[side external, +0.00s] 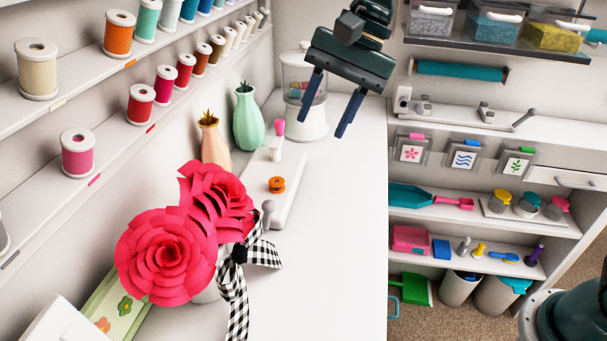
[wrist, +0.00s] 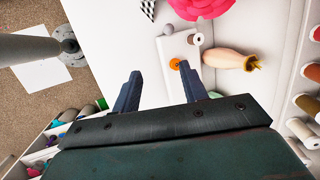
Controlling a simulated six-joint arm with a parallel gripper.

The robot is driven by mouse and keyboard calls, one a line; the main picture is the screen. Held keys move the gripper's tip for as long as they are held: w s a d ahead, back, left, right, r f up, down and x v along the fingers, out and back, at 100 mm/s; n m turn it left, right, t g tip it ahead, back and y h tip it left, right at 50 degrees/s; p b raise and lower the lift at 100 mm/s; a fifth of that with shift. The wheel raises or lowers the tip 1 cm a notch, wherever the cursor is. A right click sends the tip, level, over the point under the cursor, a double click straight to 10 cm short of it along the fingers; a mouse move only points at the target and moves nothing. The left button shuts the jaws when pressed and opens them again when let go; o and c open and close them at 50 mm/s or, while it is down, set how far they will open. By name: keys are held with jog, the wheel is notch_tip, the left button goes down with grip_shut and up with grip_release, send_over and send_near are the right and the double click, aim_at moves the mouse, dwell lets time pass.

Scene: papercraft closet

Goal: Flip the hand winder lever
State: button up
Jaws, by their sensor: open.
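The hand winder, a long white base (side external: 262,193), lies on the white counter near the spool shelves. An orange bobbin (side external: 277,185) sits on it. A lever with a grey ball knob (side external: 268,207) is at its near end, partly behind the roses and bow. A pink-topped white post (side external: 278,131) stands at the far end. In the wrist view the base (wrist: 184,48), bobbin (wrist: 175,64) and grey knob (wrist: 168,29) show beyond the fingers. My gripper (side external: 328,112) is open and empty, high above the counter and apart from the winder; its fingers also show in the wrist view (wrist: 158,76).
Pink paper roses (side external: 165,250) with a checked bow stand near the winder. A peach vase (side external: 214,147), a green vase (side external: 248,120) and a clear-topped white canister (side external: 303,120) line the counter's back. Thread spools fill the left shelves. The counter's right part (side external: 335,220) is clear.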

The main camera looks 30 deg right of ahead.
jog(key=s+d+r+n+t+h, duration=0.2)
jog(key=s+d+n, duration=0.2)
jog(key=s+d, duration=0.6)
jog(key=shift+s+d+r+t, duration=0.25)
jog(key=shift+s+d+t, duration=0.05)
jog(key=shift+d+t, duration=0.15)
dwell(0.3)
jog(key=shift+w, duration=0.1)
jog(key=w+a+f+n+g+y, duration=0.1)
jog(key=w+a+f+n+g, duration=0.1)
jog(key=w+a+n, duration=0.4)
jog(key=w+a+f+n+g, duration=0.2)
jog(key=w+a+n, duration=0.4)
jog(key=n, duration=0.8)
jog(key=a+f, duration=0.1)
jog(key=a, duration=0.2)
jog(key=shift+w+y, duration=0.25)
jog(key=shift+y, duration=0.15)
jog(key=shift+f, duration=0.1)
